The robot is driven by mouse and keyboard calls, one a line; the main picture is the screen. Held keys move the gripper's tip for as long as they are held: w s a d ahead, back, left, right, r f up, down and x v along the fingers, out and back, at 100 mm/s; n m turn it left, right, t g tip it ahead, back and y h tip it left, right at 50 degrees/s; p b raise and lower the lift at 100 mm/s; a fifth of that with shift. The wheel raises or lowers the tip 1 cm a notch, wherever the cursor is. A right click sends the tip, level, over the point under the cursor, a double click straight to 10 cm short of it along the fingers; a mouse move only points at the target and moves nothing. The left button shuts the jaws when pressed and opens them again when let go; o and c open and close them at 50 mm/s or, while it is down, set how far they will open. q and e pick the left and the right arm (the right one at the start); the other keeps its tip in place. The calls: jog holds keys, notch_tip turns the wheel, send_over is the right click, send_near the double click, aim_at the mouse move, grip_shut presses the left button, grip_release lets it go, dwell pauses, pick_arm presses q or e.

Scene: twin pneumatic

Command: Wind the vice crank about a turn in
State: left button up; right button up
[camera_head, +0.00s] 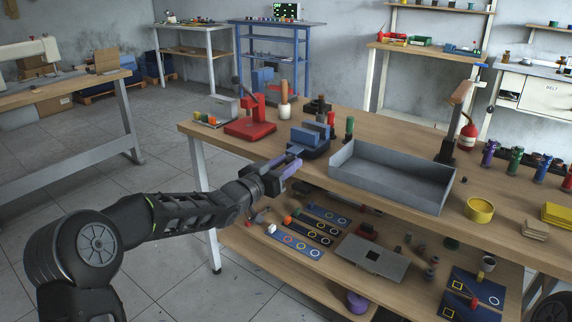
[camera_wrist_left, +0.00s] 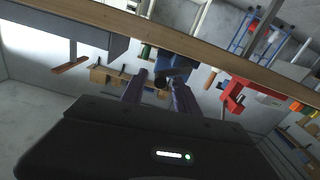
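The blue vice (camera_head: 312,137) sits on the front edge of the wooden workbench, left of a grey tray. In the left wrist view the vice (camera_wrist_left: 176,64) is straight ahead, with a dark part that looks like its crank (camera_wrist_left: 163,81) facing me. My left gripper (camera_head: 293,163) is at the bench's front edge, just in front of the vice. In the left wrist view its two purple fingers (camera_wrist_left: 160,88) stand apart, with the dark crank part showing between their tips. I cannot tell whether they touch it. My right gripper is not in view.
The grey tray (camera_head: 392,176) stands right of the vice. A red press (camera_head: 250,128), a wooden-handled tool (camera_head: 284,108) and red and green cylinders (camera_head: 349,127) stand around it. A lower shelf (camera_head: 262,248) with mats and parts lies below.

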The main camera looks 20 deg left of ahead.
pick_arm(q)
jog(key=shift+c, duration=0.3)
grip_shut()
jog(key=shift+s+d+f+m+b, duration=0.15)
jog(key=shift+f+m+b, duration=0.15)
jog(key=shift+m+b, duration=0.6)
jog(key=shift+o, duration=0.3)
grip_release()
